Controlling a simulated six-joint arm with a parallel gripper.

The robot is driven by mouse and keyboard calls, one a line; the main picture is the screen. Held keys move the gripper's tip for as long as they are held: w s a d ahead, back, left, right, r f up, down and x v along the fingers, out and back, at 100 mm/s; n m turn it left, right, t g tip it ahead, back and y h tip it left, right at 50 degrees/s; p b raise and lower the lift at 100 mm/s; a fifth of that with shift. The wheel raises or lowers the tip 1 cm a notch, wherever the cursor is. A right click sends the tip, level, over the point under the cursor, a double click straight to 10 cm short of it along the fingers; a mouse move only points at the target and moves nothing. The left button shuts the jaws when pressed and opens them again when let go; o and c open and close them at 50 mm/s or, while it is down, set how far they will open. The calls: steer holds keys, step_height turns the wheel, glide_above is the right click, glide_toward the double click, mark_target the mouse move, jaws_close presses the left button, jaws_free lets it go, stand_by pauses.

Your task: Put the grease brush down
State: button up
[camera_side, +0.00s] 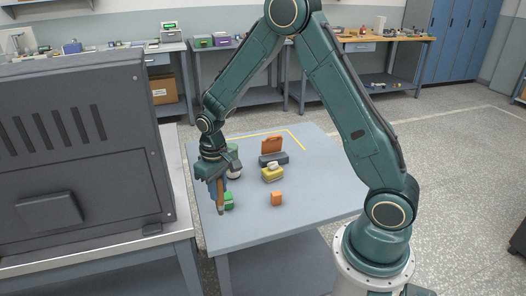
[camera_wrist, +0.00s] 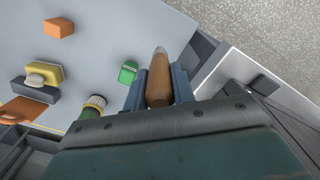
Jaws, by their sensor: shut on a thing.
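My gripper (camera_side: 216,184) is shut on the grease brush, and its fingers also show in the wrist view (camera_wrist: 158,84). The grease brush shows as a brown wooden handle (camera_wrist: 159,75), pointing away from the wrist between the two blue-grey fingers. In the side view the brush (camera_side: 220,195) hangs about upright near the left edge of the grey table (camera_side: 250,228). Its other end is hidden by my gripper. I cannot tell whether its lower tip touches the table.
A green block (camera_wrist: 128,72) lies close beside the brush. A green round thing with a pale top (camera_wrist: 95,103), a yellow block with a white top (camera_wrist: 48,72), a dark block (camera_wrist: 28,90) with an orange panel (camera_side: 271,145) and an orange block (camera_wrist: 59,28) stand around. The table's front is clear.

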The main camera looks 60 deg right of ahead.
steer(key=s+d+r+m, duration=0.1)
steer(key=d+r+m, duration=0.2)
steer(key=d, duration=0.7)
steer(key=d+r+m, duration=0.3)
steer(key=d+r, duration=0.1)
steer(key=d, duration=0.5)
steer(key=s+d+r+m, duration=0.2)
steer(key=s+d+r, duration=0.1)
steer(key=d, duration=0.4)
steer(key=s+d+r+m, duration=0.2)
steer(key=s+d+r, duration=0.1)
steer(key=s+d, duration=0.3)
steer(key=shift+d+m, duration=0.4)
steer(key=shift+d, duration=0.45)
step_height(320, 180, down, 20)
steer(key=shift+w, duration=0.1)
steer(key=o, duration=1)
steer(key=shift+r, duration=0.1)
